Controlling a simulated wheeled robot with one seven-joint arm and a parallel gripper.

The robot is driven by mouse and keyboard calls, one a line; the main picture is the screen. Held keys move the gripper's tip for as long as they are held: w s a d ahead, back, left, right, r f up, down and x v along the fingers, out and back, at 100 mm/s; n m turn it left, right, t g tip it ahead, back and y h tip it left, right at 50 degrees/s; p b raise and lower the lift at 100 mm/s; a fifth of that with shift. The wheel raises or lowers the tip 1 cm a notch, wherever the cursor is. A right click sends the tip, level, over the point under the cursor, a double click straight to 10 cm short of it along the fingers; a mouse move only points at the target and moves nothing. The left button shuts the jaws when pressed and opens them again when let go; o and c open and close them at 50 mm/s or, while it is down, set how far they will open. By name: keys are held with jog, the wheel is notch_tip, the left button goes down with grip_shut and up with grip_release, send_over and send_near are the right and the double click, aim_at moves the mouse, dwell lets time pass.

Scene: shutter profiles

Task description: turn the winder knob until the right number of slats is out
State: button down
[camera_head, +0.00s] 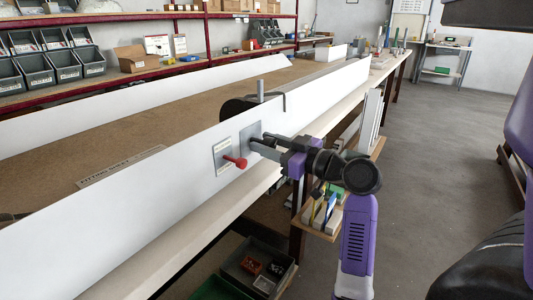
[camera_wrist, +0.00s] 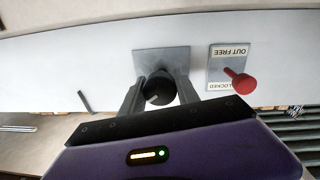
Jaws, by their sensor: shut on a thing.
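The winder knob (camera_wrist: 158,90) is dark and round, in front of a grey square plate (camera_wrist: 160,58) on the white board. My gripper (camera_wrist: 160,82) is shut on the knob, one finger on each side. In the head view my gripper (camera_head: 257,143) reaches the plate (camera_head: 250,133) from the right, and the knob is mostly hidden there. Beside it a red-tipped lever (camera_head: 236,161) stands out from a small label plate (camera_wrist: 232,66) reading "OUT FREE" and "LOCKED". I cannot tell its setting. No slats coming out can be made out in either view.
The long white board (camera_head: 130,205) runs along the bench (camera_head: 200,110), with a second white board (camera_head: 100,108) behind. A grey post (camera_head: 260,88) rises above the plate. A lettered strip (camera_head: 120,168) lies on the bench. Bins (camera_head: 250,268) sit below. The floor (camera_head: 430,130) at right is clear.

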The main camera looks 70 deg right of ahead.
jog(key=n+b, duration=0.3)
jog(key=n, duration=0.1)
jog(key=n+b, duration=0.2)
jog(key=shift+f+n+b, duration=0.3)
jog(key=shift+f, duration=0.1)
jog(key=n+b, duration=0.2)
jog(key=n, duration=0.1)
jog(key=shift+b, duration=0.3)
jog(key=shift+r+n+t+y+b, duration=0.15)
jog(key=shift+n+t+y+b, duration=0.15)
jog(key=shift+n+b, duration=0.5)
jog(key=shift+a+n, duration=0.1)
jog(key=shift+n, duration=0.2)
jog(key=c, duration=0.9)
grip_release()
jog(key=shift+r, duration=0.15)
jog(key=p+v, duration=0.1)
jog(key=v, duration=0.6)
jog(key=shift+s, duration=0.4)
jog(key=shift+a, duration=0.1)
